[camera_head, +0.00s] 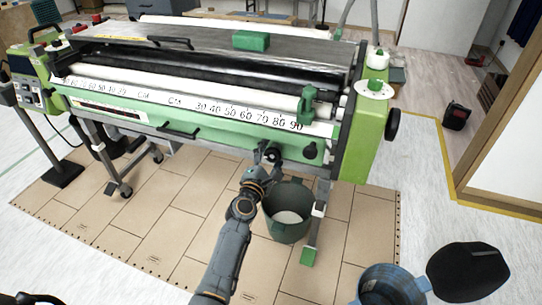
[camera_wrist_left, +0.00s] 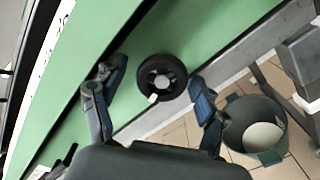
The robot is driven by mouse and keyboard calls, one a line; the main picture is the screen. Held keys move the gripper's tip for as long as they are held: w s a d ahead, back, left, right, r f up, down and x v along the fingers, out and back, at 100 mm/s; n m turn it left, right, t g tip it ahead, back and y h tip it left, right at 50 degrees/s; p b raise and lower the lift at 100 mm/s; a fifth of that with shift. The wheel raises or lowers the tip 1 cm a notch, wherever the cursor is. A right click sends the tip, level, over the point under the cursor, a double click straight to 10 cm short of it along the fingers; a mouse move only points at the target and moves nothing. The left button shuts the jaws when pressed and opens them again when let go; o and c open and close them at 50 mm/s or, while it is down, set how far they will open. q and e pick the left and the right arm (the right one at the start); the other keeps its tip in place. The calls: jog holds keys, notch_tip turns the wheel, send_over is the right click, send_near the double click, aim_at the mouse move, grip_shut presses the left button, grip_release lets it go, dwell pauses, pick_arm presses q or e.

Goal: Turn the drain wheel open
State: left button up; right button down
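The drain wheel (camera_wrist_left: 161,77) is a small black round wheel with a pale hub on the machine's green front panel. In the left wrist view it lies between the fingers of my left gripper (camera_wrist_left: 158,82), which is open. The fingers are apart on either side of the wheel, and I see no clear contact. My right gripper is not in view.
A dark green bucket (camera_head: 289,228) with pale contents stands on the floor below the panel; it also shows in the wrist view (camera_wrist_left: 254,127). A black knob (camera_head: 312,150) sits right of my gripper. A blue bucket (camera_head: 391,284) and a black object (camera_head: 467,272) are at lower right.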

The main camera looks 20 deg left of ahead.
pick_arm(q)
jog(key=s, duration=1.2)
jog(key=shift+a, duration=0.2)
jog(key=shift+f, duration=0.1)
